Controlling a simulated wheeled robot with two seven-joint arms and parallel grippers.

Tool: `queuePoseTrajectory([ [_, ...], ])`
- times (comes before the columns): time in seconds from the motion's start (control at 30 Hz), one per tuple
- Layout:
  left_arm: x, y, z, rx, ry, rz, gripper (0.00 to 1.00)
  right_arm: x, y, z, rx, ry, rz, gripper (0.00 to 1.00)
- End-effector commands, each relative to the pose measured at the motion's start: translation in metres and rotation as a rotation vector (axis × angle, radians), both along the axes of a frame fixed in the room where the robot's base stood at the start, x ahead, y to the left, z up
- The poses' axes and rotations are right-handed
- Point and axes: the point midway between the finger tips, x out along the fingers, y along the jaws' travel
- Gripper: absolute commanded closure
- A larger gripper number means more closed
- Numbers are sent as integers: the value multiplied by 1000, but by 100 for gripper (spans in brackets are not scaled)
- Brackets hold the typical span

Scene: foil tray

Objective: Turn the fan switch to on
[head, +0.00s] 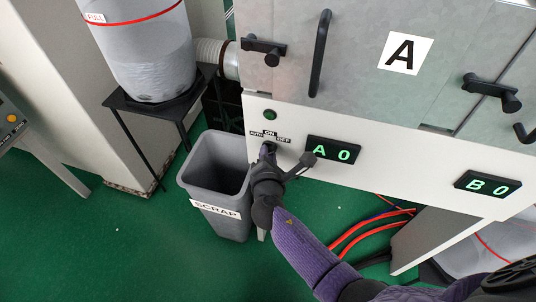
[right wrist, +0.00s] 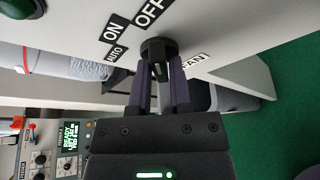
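The fan switch is a black round knob with a raised grip (right wrist: 158,48) on the white panel, seen in the right wrist view. The ON label (right wrist: 115,27), OFF label (right wrist: 150,12), AUTO label (right wrist: 117,53) and FAN label (right wrist: 194,61) surround it. I cannot tell clearly which label the grip points at. My right gripper (right wrist: 159,80) has its two fingers close together, one on each side of the grip, and looks shut on it. In the head view my right gripper (head: 267,152) is at the panel below the labels and hides most of the knob. My left gripper is not in view.
A grey scrap bin (head: 213,182) stands just left of and below my right gripper. A green round lamp (head: 269,115) sits above the switch, and the A display (head: 334,149) is to its right. Red hoses (head: 370,230) lie on the green floor.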

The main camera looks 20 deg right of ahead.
Motion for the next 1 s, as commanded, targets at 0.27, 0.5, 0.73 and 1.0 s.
queuePoseTrajectory([
  [0.27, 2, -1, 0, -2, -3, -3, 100, 0, 0, 0, 0, 0, 0, 100],
  [0.5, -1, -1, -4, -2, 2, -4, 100, -1, 0, -2, 17, -10, 0, 100],
  [0.73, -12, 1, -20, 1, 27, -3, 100, -1, 0, -6, 116, -76, 1, 100],
  [1.0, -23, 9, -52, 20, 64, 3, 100, -2, -1, -11, 303, -201, 0, 100],
])
